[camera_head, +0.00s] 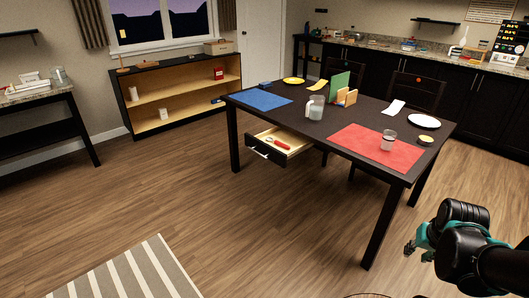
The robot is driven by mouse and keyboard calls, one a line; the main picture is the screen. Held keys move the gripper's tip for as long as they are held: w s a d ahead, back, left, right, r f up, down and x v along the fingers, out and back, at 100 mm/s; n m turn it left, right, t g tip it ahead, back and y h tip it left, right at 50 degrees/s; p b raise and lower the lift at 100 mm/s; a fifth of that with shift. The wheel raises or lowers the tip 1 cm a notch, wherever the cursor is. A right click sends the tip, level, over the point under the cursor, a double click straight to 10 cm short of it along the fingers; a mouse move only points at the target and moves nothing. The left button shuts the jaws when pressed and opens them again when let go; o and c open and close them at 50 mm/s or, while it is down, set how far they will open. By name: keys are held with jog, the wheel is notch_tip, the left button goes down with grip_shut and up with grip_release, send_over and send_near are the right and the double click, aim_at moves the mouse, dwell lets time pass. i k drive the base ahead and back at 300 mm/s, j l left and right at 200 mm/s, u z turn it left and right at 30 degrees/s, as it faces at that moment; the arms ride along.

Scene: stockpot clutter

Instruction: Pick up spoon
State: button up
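I cannot make out a spoon for certain. The open drawer (262,150) under the dark table holds a small red item (279,144) and a thin pale item beside it; both are too small to identify. My gripper (418,252), teal and black, is at the lower right, in front of the table's right end and well apart from the drawer. Its fingertips look spread, with nothing between them.
The dark table (330,121) carries a blue mat (262,100), a red mat (360,150), a glass (388,141), a pitcher (316,108) and a white plate (424,121). Chairs stand behind it. The wood floor in front is open, with a striped rug (130,275).

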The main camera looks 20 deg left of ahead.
aim_at(281, 144)
jog(key=i+j, duration=0.45)
jog(key=i, duration=0.15)
jog(key=i+j, duration=0.45)
jog(key=i, duration=0.15)
jog(key=i+j, duration=0.45)
jog(key=i, duration=0.15)
